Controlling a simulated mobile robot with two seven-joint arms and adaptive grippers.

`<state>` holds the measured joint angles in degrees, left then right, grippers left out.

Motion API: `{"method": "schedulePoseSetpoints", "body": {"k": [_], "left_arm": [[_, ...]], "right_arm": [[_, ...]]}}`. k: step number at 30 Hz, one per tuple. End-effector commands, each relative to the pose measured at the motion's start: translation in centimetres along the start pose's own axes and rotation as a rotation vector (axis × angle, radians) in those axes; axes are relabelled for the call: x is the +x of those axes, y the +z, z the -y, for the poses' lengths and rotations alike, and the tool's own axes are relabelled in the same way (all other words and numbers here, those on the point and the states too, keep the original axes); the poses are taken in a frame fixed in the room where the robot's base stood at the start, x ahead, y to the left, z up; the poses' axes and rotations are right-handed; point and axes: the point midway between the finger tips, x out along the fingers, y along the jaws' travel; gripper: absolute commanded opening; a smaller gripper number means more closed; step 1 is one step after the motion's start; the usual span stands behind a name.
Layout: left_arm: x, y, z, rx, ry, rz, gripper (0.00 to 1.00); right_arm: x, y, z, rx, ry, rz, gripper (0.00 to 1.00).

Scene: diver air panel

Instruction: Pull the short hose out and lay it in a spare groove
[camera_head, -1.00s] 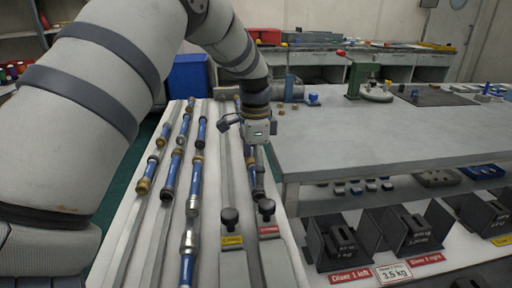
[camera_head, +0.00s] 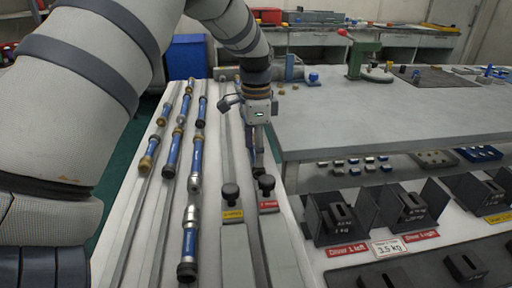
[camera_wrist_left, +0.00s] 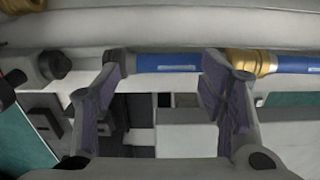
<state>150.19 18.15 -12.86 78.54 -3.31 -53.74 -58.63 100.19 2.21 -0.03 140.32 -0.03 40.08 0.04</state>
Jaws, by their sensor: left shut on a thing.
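My left gripper (camera_head: 259,143) is at the rightmost groove of the long grey rack (camera_head: 220,262), just beyond the black knob with the red label (camera_head: 266,184). It is shut on a hose, seen in the left wrist view as a blue hose (camera_wrist_left: 168,62) with a dark end and a brass fitting. The two fingers (camera_wrist_left: 165,75) stand on either side of its blue part. In the head view the gripper hides most of this hose. I cannot tell whether it is clear of the groove. My right gripper is not in view.
Several blue hoses, including one near the front (camera_head: 189,240), lie in grooves to the left. A knob with a yellow label (camera_head: 230,192) stands beside the red-labelled one. A grey worktop (camera_head: 390,125) is close on the right, with black weight blocks (camera_head: 328,216) below.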

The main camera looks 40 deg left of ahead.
Motion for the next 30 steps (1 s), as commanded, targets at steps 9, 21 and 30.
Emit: {"method": "schedulePoseSetpoints", "body": {"k": [9,21,30], "left_arm": [[1.23,0.52,0.71,-0.004,-0.013,0.015,0.29],[1.09,0.48,0.54,-0.004,-0.009,0.013,1.00],[0.53,0.23,0.47,-0.002,-0.011,0.005,1.00]], "right_arm": [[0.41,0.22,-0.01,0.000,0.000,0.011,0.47],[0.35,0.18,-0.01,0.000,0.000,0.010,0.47],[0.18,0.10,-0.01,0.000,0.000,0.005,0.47]]}}
